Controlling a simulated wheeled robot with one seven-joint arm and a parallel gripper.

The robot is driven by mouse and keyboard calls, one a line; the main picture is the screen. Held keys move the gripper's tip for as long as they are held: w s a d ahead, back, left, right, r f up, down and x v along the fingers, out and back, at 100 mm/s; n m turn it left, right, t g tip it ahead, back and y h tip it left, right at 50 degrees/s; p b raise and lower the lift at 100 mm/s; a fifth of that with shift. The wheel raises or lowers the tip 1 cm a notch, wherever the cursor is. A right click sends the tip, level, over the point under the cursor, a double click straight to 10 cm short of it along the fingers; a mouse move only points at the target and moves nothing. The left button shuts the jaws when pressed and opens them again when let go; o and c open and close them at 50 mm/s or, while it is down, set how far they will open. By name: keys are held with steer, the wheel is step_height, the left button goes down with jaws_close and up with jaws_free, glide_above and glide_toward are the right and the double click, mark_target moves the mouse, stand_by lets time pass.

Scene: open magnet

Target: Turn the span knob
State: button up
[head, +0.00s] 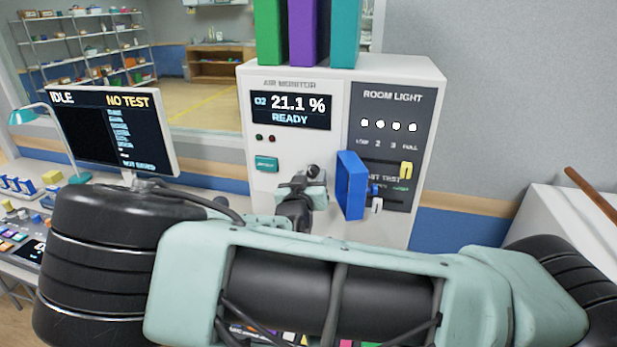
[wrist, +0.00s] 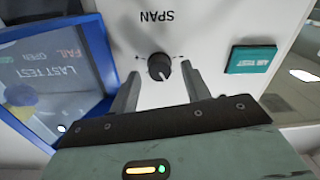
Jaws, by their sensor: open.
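The span knob (wrist: 159,67) is a small dark round knob with a light pointer mark, on the white front of the air monitor (head: 424,77). The SPAN label shows upside down in the wrist view. In the head view the knob (head: 312,171) shows just above my gripper (head: 303,181). My gripper (wrist: 161,68) is open, its two fingers pointing at the panel. In the wrist view the knob appears between the fingertips, with a gap on each side. I cannot tell how far the fingertips are from the panel.
A blue-framed flap (head: 351,186) sticks out right of the knob, close to my gripper. A teal button (head: 266,164) is left of it. The display (head: 290,109) reads 21.1 % READY. Yellow (head: 406,170) and white (head: 377,205) levers sit on the dark right panel.

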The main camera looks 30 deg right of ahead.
steer(key=shift+w+d, duration=0.35)
steer(key=c, duration=1)
steer(key=shift+n, duration=2.8)
steer(key=shift+a, duration=0.1)
